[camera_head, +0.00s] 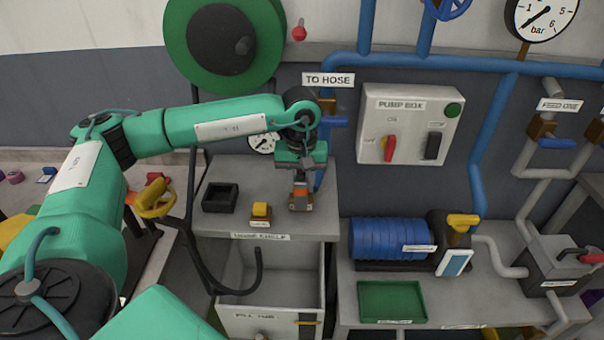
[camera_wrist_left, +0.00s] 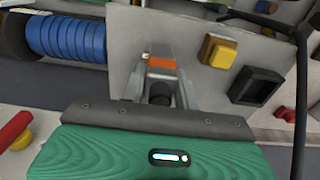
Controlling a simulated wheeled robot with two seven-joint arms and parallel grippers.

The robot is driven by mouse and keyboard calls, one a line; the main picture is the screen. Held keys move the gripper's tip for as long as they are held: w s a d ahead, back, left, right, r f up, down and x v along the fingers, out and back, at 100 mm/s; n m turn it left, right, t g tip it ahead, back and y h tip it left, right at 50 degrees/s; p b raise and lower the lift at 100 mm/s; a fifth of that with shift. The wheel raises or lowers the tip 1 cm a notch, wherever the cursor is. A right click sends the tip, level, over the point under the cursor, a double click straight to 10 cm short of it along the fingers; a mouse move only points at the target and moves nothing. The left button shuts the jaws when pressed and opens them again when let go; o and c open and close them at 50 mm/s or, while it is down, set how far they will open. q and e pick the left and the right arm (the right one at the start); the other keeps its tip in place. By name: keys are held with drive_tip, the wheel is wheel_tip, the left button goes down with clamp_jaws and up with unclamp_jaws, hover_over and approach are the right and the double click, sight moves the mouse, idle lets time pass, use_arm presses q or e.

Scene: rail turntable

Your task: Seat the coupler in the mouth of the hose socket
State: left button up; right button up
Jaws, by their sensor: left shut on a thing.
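My left gripper (camera_head: 300,190) reaches down over the right part of the thing shelf (camera_head: 318,222), just above or at a small brown block. It also shows in the left wrist view (camera_wrist_left: 161,72), with its fingers closed around a small piece, which I take for the coupler. A dark round part (camera_wrist_left: 160,94) shows between the fingers, and an orange band (camera_wrist_left: 161,63) shows at their tips. The fingers hide most of the piece. I cannot tell whether it touches the shelf. I cannot make out the hose socket for certain. My right gripper is not in view.
On the shelf, left of the gripper, are a yellow block (camera_head: 261,210) and a black open box (camera_head: 220,198). A black hose (camera_head: 258,270) hangs in front of the shelf. The pump box (camera_head: 410,125) and blue pipes are on the wall. A green tray (camera_head: 392,300) lies right.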

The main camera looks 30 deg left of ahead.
use_arm(q)
drive_tip(key=w+a+f, duration=0.1)
drive_tip(key=w+p, duration=0.1)
drive_tip(key=w+a+f+p, duration=0.1)
drive_tip(key=w, duration=0.1)
drive_tip(key=shift+a+f, duration=0.3)
drive_tip(key=shift+f, duration=0.05)
drive_tip(key=shift+f+p, duration=0.3)
drive_tip(key=shift+f, duration=0.1)
drive_tip(key=shift+f+b, duration=0.15)
drive_tip(key=shift+b, duration=0.15)
drive_tip(key=o, duration=1.1)
